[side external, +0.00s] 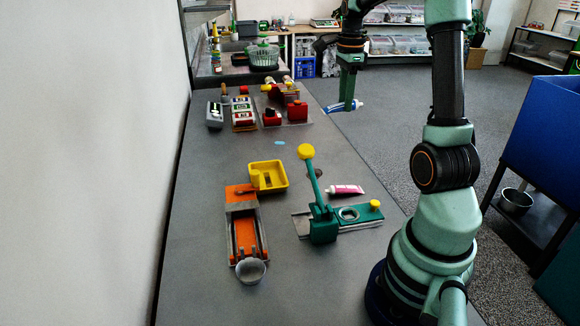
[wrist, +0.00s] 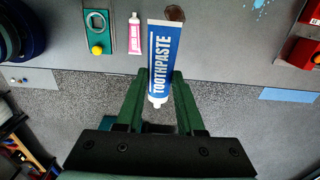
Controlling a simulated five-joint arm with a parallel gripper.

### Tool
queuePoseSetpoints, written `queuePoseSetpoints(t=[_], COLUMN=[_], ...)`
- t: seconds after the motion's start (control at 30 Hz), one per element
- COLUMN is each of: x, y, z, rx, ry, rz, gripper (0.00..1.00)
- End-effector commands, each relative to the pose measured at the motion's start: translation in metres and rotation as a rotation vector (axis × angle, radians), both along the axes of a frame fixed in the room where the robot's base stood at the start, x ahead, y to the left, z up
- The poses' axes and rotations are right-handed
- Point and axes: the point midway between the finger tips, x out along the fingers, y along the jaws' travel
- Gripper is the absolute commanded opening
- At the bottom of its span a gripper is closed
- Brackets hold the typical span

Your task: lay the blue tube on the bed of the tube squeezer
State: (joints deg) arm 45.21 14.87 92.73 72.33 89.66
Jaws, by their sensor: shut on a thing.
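The blue tube, a toothpaste tube with a white cap, is held in my gripper (side external: 347,98), high at the right edge of the table. The tube (side external: 340,107) lies roughly level across the fingertips in the side view. In the wrist view, the tube (wrist: 164,50) sits between the two green fingers (wrist: 160,82), cap toward the palm. An orange device (side external: 244,225) with a grey end, rails and a bowl at its front, and a green lever device (side external: 323,228) with a yellow knob stand on the table. I cannot tell for certain which is the tube squeezer.
A pink tube (side external: 346,190) lies behind the green device. A yellow tray (side external: 268,177) stands behind the orange device. A small brown round thing (side external: 314,173) is near the pink tube. Red devices (side external: 297,112) stand farther back. The table's middle is mostly clear.

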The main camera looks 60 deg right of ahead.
Motion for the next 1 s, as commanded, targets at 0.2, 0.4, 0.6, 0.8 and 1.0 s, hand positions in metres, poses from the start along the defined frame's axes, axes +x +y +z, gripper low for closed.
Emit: queuePoseSetpoints(t=[0.2,0.4,0.6,0.8,1.0], x=[0.015,0.031,0.047,0.059,0.068], y=[0.022,0.050,0.085,0.121,0.158], z=[-0.002,-0.001,-0.001,-0.001,0.000], rx=[0.000,0.000,-0.001,-0.001,-0.002], ry=[0.001,0.000,0.001,0.001,0.001], rz=[0.284,0.646,1.093,1.543,1.994], gripper=[0.10,0.10,0.10,0.10,0.10])
